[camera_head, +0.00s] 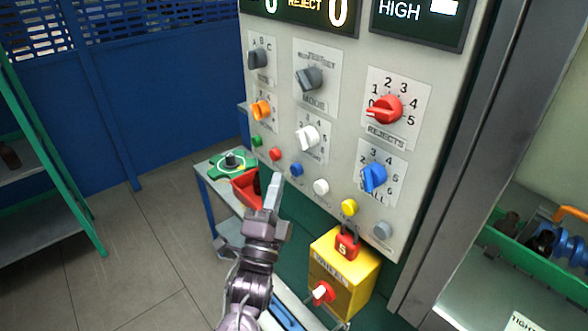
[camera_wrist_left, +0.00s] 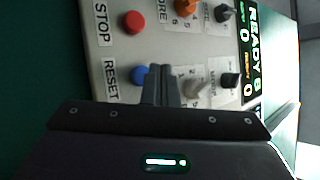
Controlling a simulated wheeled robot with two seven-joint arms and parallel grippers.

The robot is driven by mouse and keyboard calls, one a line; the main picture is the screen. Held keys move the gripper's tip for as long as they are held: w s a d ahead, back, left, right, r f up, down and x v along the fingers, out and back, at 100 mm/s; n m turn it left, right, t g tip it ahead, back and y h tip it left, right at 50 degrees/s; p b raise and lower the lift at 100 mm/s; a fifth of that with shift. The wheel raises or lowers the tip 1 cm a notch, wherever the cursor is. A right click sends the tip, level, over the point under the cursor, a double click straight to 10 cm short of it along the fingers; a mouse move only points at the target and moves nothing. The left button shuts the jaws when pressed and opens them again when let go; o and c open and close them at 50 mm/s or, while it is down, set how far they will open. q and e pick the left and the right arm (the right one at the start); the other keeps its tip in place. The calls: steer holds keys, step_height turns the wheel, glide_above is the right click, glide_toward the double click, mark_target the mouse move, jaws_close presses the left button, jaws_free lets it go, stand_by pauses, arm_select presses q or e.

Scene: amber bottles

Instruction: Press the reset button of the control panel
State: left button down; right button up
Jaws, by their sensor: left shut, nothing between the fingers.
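The control panel (camera_head: 335,150) is a pale upright board with rotary knobs and a row of coloured buttons below them. In the left wrist view, the blue button (camera_wrist_left: 139,75) sits beside the label RESET (camera_wrist_left: 110,80); it also shows in the head view (camera_head: 296,169). The red button (camera_wrist_left: 134,22) beside the label STOP (camera_wrist_left: 101,24) is its neighbour. My left gripper (camera_head: 273,184) is shut and empty, its fingers pointing at the panel just below and left of the blue button. In the wrist view its fingertips (camera_wrist_left: 162,72) overlap the button's edge; contact cannot be told.
White (camera_head: 321,187) and yellow (camera_head: 349,207) buttons lie right of the blue one. A yellow box (camera_head: 343,275) with a red padlock (camera_head: 346,243) is below the panel. A small table (camera_head: 203,172) with a red bin (camera_head: 246,190) stands behind my gripper. Shelving stands right.

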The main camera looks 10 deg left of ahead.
arm_select(q)
steer(key=s+a, duration=0.1)
steer(key=s+a+p, duration=0.1)
steer(key=s, duration=0.1)
steer(key=shift+s+a+r, duration=0.1)
steer(key=shift+s+a, duration=0.05)
steer(key=shift+a, duration=0.15)
stand_by(0.6)
